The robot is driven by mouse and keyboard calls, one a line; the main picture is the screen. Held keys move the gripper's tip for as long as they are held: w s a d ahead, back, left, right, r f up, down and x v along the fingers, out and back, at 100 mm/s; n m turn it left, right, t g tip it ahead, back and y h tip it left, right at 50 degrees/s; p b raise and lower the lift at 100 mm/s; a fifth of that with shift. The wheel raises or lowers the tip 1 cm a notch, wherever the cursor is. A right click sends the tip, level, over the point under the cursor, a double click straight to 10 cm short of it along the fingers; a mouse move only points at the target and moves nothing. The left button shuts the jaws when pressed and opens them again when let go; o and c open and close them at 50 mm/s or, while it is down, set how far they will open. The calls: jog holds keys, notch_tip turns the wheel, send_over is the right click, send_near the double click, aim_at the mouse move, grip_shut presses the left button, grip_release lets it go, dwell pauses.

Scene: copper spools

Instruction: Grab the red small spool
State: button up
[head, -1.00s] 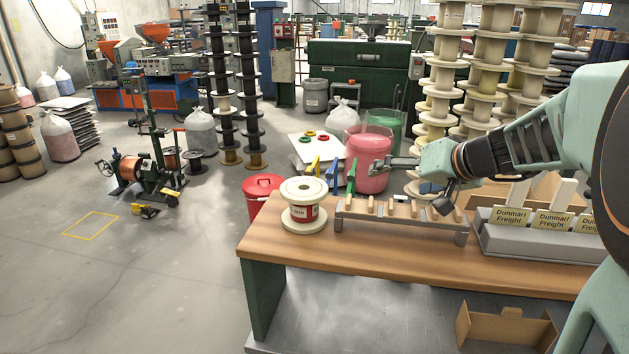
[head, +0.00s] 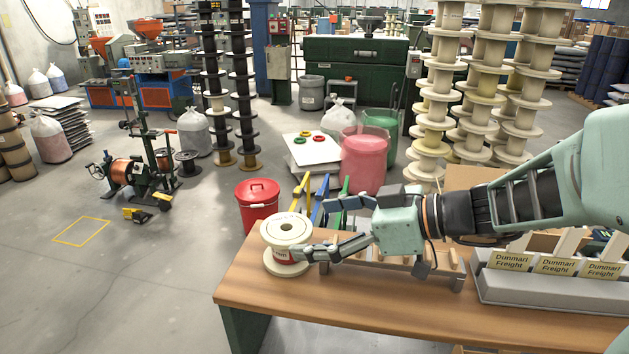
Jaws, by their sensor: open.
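A cream spool (head: 287,228) with a red label stands upright on the left end of the wooden workbench. My gripper (head: 312,228) is open and empty just right of it, with its fingers pointing left. The lower finger overlaps the spool's right side and part of its label; I cannot tell if it touches. The upper finger lies behind and to the right of the spool. Farther back, a small red ring-like item (head: 306,134) lies on a white board, beside a yellow one (head: 318,138) and a green one (head: 298,141).
The workbench (head: 330,290) also carries a grey rack (head: 458,284), partly behind my gripper, and a grey holder (head: 540,292) with "Dunmarl Freight" cards. Yellow, blue and green upright tools (head: 301,190) stand behind the spool. A red lidded bin (head: 257,205) stands left behind the bench.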

aim_at(281, 227)
jog(key=shift+p+x, duration=1.15)
jog(key=shift+x, duration=2.15)
jog(key=shift+w+r, duration=0.1)
jog(key=shift+w, duration=0.05)
jog(key=c, duration=1.5)
